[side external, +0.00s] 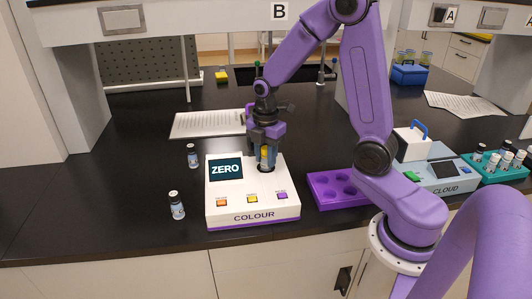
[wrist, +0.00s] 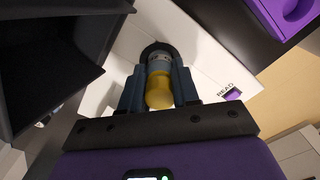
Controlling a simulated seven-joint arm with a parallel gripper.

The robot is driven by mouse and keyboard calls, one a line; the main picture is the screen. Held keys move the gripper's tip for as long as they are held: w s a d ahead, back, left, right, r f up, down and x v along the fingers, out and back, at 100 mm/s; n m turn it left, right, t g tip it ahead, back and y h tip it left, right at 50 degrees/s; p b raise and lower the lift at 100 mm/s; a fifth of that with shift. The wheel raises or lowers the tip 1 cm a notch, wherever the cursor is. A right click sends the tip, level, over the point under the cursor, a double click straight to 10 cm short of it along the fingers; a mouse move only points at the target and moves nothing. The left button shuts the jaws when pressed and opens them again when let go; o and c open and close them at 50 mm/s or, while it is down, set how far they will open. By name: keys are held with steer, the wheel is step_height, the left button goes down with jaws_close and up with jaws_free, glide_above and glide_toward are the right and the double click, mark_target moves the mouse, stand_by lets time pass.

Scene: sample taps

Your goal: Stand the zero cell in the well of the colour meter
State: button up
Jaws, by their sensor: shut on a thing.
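The colour meter (side external: 252,206) is a white box with a purple base, a "COLOUR" label and a screen reading "ZERO". Its dark well (side external: 267,170) is in the top, right of the screen. My gripper (side external: 266,160) points down at the well, shut on the zero cell (side external: 265,153), which shows yellow and upright. In the wrist view, the fingers (wrist: 158,78) flank the cell (wrist: 159,92), yellow with a grey-blue band, over the dark well opening (wrist: 157,47). The fingers and cell hide most of the well; I cannot tell how deep the cell sits.
Two capped vials (side external: 177,205) (side external: 192,155) stand left of the meter. A purple holed tray (side external: 335,190) is close on its right, then the "CLOUD" meter (side external: 443,175) and a teal rack (side external: 497,166) of vials. Papers (side external: 208,124) lie behind.

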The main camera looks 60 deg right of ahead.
steer(key=shift+f, duration=0.3)
steer(key=o, duration=1.6)
steer(key=shift+c, duration=0.2)
steer(key=shift+r, duration=3.5)
steer(key=s+a+m, duration=0.2)
steer(key=s+a, duration=0.3)
steer(key=s, duration=0.6)
steer(key=s+a+m, duration=0.3)
steer(key=s+a, duration=0.2)
steer(key=s, duration=0.7)
steer(key=shift+s+a+r+m, duration=0.25)
steer(key=shift+r+m, duration=0.05)
steer(key=shift+r, duration=0.05)
